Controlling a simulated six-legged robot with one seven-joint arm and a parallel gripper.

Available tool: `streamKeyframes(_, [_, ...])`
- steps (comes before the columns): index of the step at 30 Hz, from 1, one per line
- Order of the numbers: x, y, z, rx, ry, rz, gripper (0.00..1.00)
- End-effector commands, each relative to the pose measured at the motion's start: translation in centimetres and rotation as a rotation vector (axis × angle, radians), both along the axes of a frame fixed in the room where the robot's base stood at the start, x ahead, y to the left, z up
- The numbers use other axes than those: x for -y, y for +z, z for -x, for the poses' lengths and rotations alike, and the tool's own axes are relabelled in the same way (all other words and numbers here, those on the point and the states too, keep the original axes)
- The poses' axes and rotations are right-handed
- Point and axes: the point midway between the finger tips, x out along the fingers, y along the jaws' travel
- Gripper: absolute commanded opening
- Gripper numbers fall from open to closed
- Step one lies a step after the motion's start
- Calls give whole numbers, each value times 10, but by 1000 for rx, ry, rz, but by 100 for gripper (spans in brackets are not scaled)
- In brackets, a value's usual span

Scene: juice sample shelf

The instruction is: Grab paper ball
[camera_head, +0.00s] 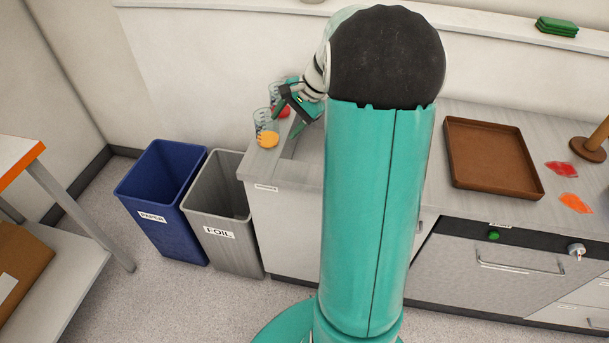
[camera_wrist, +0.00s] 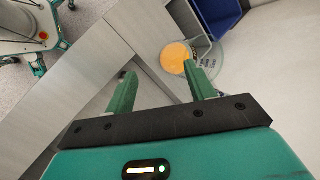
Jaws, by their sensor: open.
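No paper ball can be made out in either view. My gripper (camera_head: 289,122) is over the left end of the counter, beside the juice glasses, and part of it is hidden behind my own arm. In the wrist view its two green fingers (camera_wrist: 159,72) are spread apart with nothing between them. A clear glass of orange juice (camera_wrist: 176,56) shows just beyond the right fingertip; it also stands at the counter's left edge in the head view (camera_head: 268,138).
A glass with red juice (camera_head: 281,111) stands close behind the orange one. A blue bin (camera_head: 165,215) and a grey bin labelled FOIL (camera_head: 228,240) stand left of the counter. A brown tray (camera_head: 455,180) lies on the right. A white shelf unit (camera_head: 85,245) stands at far left.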

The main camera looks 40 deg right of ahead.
Motion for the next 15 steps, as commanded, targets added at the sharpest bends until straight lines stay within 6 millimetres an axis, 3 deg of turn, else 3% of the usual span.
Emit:
streamKeyframes(8, [12,-7,-1,-4,-35,-25,54])
streamKeyframes(15, [36,-24,-2,-13,-104,-83,54])
